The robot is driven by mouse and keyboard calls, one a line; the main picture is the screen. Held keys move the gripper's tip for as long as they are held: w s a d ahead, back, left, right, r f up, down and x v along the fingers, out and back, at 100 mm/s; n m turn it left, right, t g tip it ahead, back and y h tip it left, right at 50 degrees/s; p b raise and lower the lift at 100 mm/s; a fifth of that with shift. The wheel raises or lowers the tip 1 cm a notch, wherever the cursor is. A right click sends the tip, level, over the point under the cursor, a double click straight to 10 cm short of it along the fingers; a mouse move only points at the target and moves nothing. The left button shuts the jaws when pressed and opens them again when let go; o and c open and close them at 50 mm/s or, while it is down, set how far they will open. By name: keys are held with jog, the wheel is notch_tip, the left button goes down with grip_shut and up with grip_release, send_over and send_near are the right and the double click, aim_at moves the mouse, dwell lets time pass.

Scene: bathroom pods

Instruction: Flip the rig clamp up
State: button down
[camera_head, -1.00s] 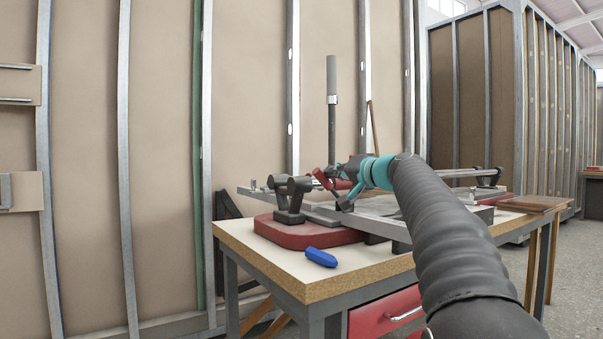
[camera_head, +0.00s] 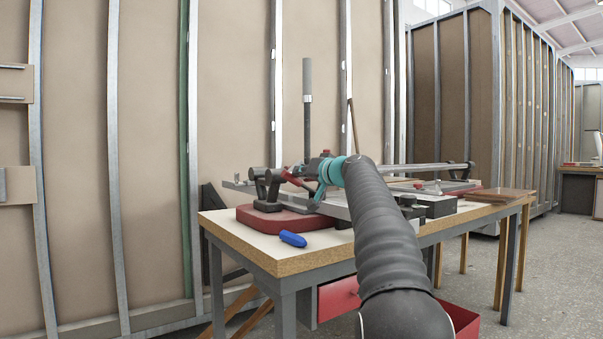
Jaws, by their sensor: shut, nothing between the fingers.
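The rig (camera_head: 272,217) sits on the workbench, with a red base, dark posts and long metal rails. A short red lever, which looks like the rig clamp's handle (camera_head: 296,181), slants beside the dark posts at the rig's left part. My arm reaches in from the lower right and ends in a teal cuff. My gripper (camera_head: 316,193) is just right of the red lever, low over the rails, and is shut. The cuff and arm hide part of the rig, and I cannot tell whether the fingers touch the clamp.
A blue object (camera_head: 293,239) lies near the front edge of the workbench (camera_head: 262,253). Brown boards (camera_head: 497,195) lie at its right end. A red drawer (camera_head: 338,297) is below. A panelled wall stands close behind; open floor is at right.

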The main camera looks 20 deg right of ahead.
jog(key=shift+a+f, duration=0.15)
jog(key=shift+a, duration=0.05)
jog(key=s+d+r, duration=0.4)
jog(key=s+d, duration=0.1)
jog(key=s, duration=0.5)
dwell(0.7)
